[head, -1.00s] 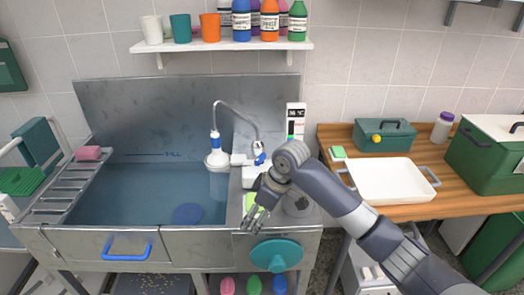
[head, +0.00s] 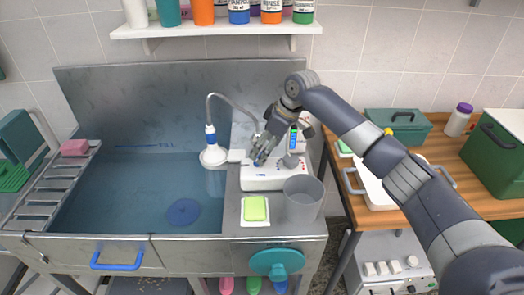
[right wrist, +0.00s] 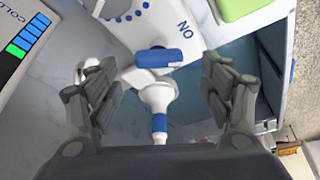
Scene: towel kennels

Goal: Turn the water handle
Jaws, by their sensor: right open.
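The water handle is a blue lever (right wrist: 158,57) on a white tap unit (right wrist: 190,22) marked "ON", with an arc of blue dots. In the head view the white tap unit (head: 270,183) stands on the counter right of the sink, and my gripper mostly covers the lever. My right gripper (head: 262,158) is above the unit. In the right wrist view its fingers (right wrist: 158,75) are spread open, with the lever and a white fitting with a blue band (right wrist: 158,105) between them. I cannot tell whether a finger touches. My left gripper is out of view.
A white spray head (head: 213,155) on a curved hose stands left of the unit, by the sink (head: 120,200). A grey cup (head: 303,200) and a green sponge (head: 256,208) are in front. A temperature display (head: 294,138) is behind my gripper.

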